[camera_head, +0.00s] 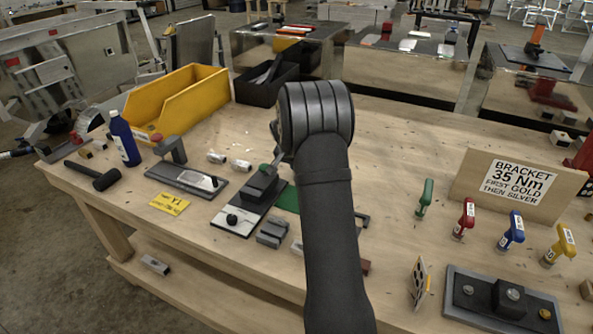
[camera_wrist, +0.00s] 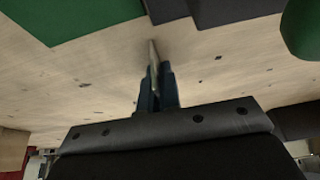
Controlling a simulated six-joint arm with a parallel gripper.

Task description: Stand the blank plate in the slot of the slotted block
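In the wrist view my gripper (camera_wrist: 158,88) points away from the camera, its dark bluish fingers close together on a thin, pale plate seen almost edge-on. This appears to be the blank plate (camera_wrist: 153,52), sticking out beyond the fingertips above the wooden bench. In the head view my arm hides the gripper and the plate. A dark grey block with a groove across its top, which looks like the slotted block (camera_head: 272,233), sits on the bench left of my arm. Dark blocks (camera_wrist: 225,10) cross the top of the wrist view; I cannot tell whether one is the slotted block.
A green mat (camera_head: 288,199) lies beside my arm. A clamp fixture on a plate (camera_head: 233,221) stands left of the grey block. Several coloured-handled tools, including a green one (camera_head: 425,196), stand at right. A yellow bin (camera_head: 178,107) is at back left.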

